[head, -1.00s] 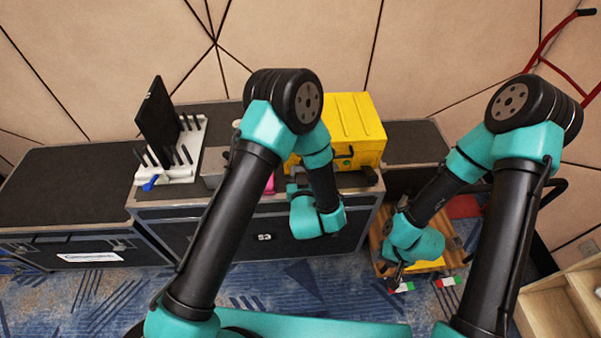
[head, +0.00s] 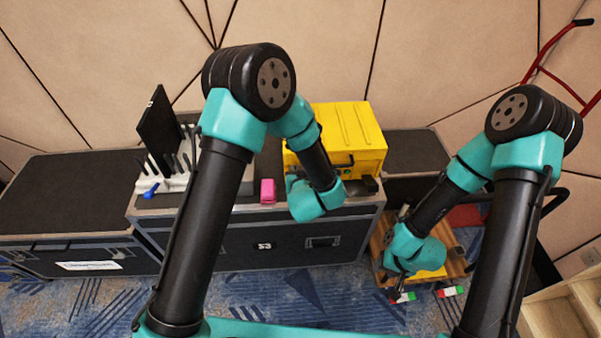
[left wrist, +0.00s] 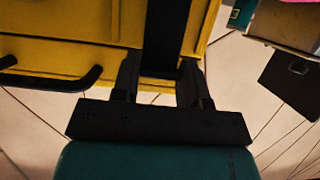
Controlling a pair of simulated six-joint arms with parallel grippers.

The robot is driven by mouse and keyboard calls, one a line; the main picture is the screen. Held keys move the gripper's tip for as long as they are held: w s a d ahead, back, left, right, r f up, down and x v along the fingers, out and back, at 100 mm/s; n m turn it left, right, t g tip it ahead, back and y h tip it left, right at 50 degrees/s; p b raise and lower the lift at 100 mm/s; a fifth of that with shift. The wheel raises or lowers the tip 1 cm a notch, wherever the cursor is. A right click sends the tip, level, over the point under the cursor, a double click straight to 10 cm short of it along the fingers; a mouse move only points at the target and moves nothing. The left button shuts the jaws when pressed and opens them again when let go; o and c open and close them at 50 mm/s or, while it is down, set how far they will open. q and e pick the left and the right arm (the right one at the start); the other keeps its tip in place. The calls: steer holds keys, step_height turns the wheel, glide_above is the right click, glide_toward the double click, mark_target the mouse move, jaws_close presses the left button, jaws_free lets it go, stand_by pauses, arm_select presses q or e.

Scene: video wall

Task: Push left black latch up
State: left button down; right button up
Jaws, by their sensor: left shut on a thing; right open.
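The yellow case (head: 365,155) stands on the dark flight case, partly hidden behind my left arm. In the left wrist view its yellow face (left wrist: 45,55) fills the top left, with a black handle (left wrist: 70,85) to the left. The left black latch (left wrist: 165,35) runs between the fingers of my left gripper (left wrist: 160,70), which is shut on it. In the head view my left wrist hides the latch. My right gripper (head: 398,288) is open, low at the right over the wooden crate, away from the case.
A pink object (head: 267,191) lies left of the yellow case. A white rack (head: 170,185) with a black panel (head: 160,128) stands further left. The wooden crate (head: 452,265) is below my right arm. The far left case top (head: 65,180) is clear.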

arm_select(q)
steer(key=c, duration=0.6)
jaws_free()
steer(key=shift+c, duration=0.2)
steer(key=v, duration=1.7)
steer(key=shift+s, duration=0.2)
